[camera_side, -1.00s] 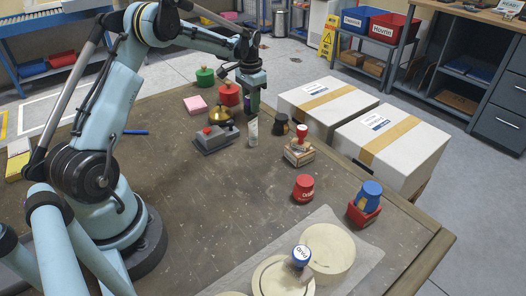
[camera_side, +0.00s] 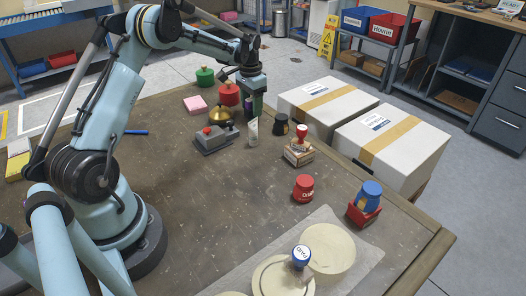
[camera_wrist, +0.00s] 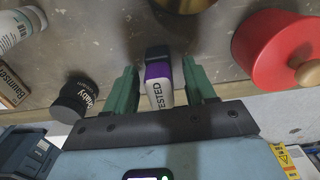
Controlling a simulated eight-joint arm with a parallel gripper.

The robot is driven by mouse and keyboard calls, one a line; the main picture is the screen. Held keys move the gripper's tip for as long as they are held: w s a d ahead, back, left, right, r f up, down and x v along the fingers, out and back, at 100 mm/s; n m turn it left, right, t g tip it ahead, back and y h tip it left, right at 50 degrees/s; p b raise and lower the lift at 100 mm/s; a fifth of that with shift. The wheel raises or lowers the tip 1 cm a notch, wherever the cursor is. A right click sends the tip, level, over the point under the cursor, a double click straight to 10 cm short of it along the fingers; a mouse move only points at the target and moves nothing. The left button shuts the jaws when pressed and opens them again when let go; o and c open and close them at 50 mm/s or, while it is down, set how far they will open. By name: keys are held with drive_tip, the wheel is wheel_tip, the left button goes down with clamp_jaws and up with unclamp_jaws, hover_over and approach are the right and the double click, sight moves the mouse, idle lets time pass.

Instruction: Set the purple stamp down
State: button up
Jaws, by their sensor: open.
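The purple stamp (camera_wrist: 158,72) shows in the wrist view, purple and white with "TESTED" on its side and a dark end. It lies between the two green fingers of my gripper (camera_wrist: 162,80), which stand apart on either side of it with a visible gap. In the side view my gripper (camera_side: 251,103) is low at the table's far edge, beside the red round pot. There the purple stamp (camera_side: 246,110) is mostly hidden by the gripper; whether it stands on the table is hard to tell.
The red pot (camera_side: 229,94), brass bell (camera_side: 220,116), grey device (camera_side: 211,138), white tube (camera_side: 252,131) and black stamp (camera_side: 281,124) stand close to my gripper. White boxes (camera_side: 325,100) stand beyond the table edge. The table's middle (camera_side: 220,190) is clear.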

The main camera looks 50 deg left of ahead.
sight(251, 98)
wheel_tip(251, 98, up, 12)
drive_tip(key=shift+f, duration=0.2)
drive_tip(key=s+d+r+t, duration=0.2)
drive_tip(key=s+d+r, duration=0.15)
drive_tip(key=d, duration=0.35)
drive_tip(key=s+d+r+t, duration=0.2)
drive_tip(key=s+d+r, duration=0.15)
drive_tip(key=d, duration=0.35)
drive_tip(key=s+d+f+t, duration=0.3)
drive_tip(key=s+d+f, duration=0.3)
drive_tip(key=s+d, duration=0.3)
drive_tip(key=shift+s, duration=0.8)
